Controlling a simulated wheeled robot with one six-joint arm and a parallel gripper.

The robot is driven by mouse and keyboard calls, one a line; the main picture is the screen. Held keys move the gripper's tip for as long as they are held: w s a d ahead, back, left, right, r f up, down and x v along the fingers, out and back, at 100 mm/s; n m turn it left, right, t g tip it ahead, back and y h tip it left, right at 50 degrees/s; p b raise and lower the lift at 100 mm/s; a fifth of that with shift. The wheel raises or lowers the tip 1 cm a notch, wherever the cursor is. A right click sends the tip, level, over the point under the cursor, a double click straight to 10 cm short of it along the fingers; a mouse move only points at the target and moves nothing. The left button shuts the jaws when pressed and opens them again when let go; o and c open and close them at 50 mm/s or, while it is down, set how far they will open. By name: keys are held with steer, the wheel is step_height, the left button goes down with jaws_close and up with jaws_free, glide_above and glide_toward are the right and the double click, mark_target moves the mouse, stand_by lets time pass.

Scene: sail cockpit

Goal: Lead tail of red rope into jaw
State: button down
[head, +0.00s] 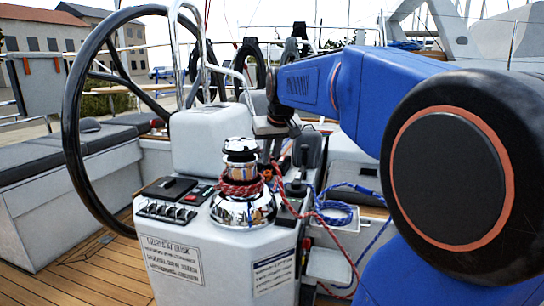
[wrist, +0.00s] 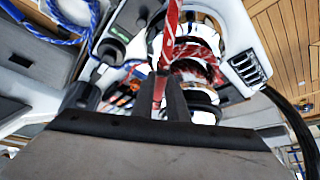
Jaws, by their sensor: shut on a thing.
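The winch (head: 241,180) stands on the white console, with the red rope (head: 240,187) wrapped around its drum. The jaw (head: 240,145) seems to be the dark-and-chrome ring near the winch top; no rope shows in it. My gripper (head: 272,128) is behind and right of the winch top, partly dark against the background. In the wrist view, my gripper (wrist: 172,98) is shut on the red rope (wrist: 171,38), which runs taut past the fingers. The wraps (wrist: 196,58) show beside it. The winch top is partly hidden by the fingers there.
A large black steering wheel (head: 72,120) stands left of the console. A switch panel (head: 167,211) is in front of it on the console. A coil of blue rope (head: 335,213) hangs right of the winch, with red rope near it. Teak floor (head: 100,270) is clear at left.

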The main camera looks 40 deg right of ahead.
steer(key=shift+s+a+m+h, duration=0.2)
steer(key=shift+a+m+h, duration=0.1)
steer(key=shift+a+m, duration=0.25)
steer(key=c, duration=1.2)
jaws_free()
step_height(320, 180, up, 9)
stand_by(0.4)
steer(key=s+a+f+n, duration=0.1)
steer(key=s+a+f, duration=0.4)
steer(key=s+f, duration=0.3)
steer(key=s+a+f+n+y, duration=0.1)
steer(key=s+a+f+n, duration=0.1)
steer(key=s+a+f, duration=0.4)
steer(key=s+a+f+n+y, duration=0.1)
steer(key=s+a+f, duration=0.5)
steer(key=s+f, duration=0.5)
step_height(320, 180, down, 4)
steer(key=shift+s+r+n+g, duration=0.15)
steer(key=shift+r+n+g, duration=0.1)
steer(key=shift+g, duration=0.15)
